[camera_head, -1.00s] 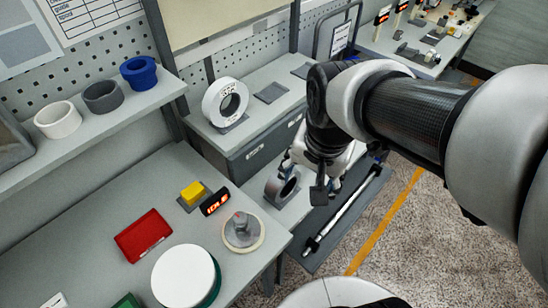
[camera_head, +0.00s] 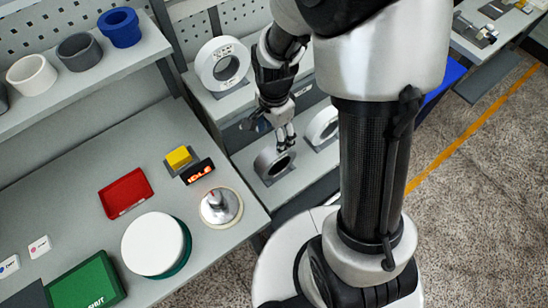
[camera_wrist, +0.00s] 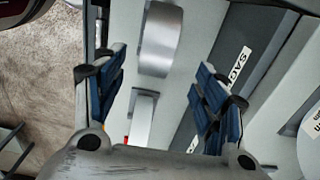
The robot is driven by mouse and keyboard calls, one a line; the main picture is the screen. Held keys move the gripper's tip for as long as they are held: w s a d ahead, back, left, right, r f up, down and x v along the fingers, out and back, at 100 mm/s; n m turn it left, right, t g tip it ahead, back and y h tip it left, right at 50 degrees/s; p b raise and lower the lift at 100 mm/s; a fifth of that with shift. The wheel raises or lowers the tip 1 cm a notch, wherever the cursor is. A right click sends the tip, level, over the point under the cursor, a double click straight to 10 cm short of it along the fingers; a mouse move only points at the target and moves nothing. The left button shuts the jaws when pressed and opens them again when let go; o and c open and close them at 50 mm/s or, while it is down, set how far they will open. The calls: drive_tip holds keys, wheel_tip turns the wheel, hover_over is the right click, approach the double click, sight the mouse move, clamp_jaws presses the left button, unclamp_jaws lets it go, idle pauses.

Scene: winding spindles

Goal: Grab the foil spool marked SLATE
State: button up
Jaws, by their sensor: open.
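A grey foil spool (camera_head: 267,166) stands on edge on the lower shelf in the head view. A paler foil spool (camera_head: 322,126) stands behind and right of it, partly hidden by my arm. A large white spool (camera_head: 206,66) stands on the upper shelf, its print too small to read. I cannot read SLATE on any spool. My gripper (camera_head: 286,139) is open just above the grey spool, fingers pointing down. In the wrist view, one silvery spool (camera_wrist: 143,118) shows between the open fingers (camera_wrist: 158,90) and another (camera_wrist: 160,38) lies beyond them.
A shelf label reading "SAG…" (camera_wrist: 238,66) shows in the wrist view. The bench at left holds a red tray (camera_head: 125,193), a white disc (camera_head: 152,244), a metal-knobbed disc (camera_head: 221,207) and an IDLE display (camera_head: 198,171). Rings (camera_head: 120,27) stand on the shelf above.

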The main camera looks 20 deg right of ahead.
sight(275, 150)
wheel_tip(275, 150, down, 8)
drive_tip(key=b, duration=0.3)
drive_tip(key=shift+s, duration=0.15)
drive_tip(key=shift+r, duration=0.15)
drive_tip(key=shift+c, duration=0.6)
clamp_jaws()
idle(0.4)
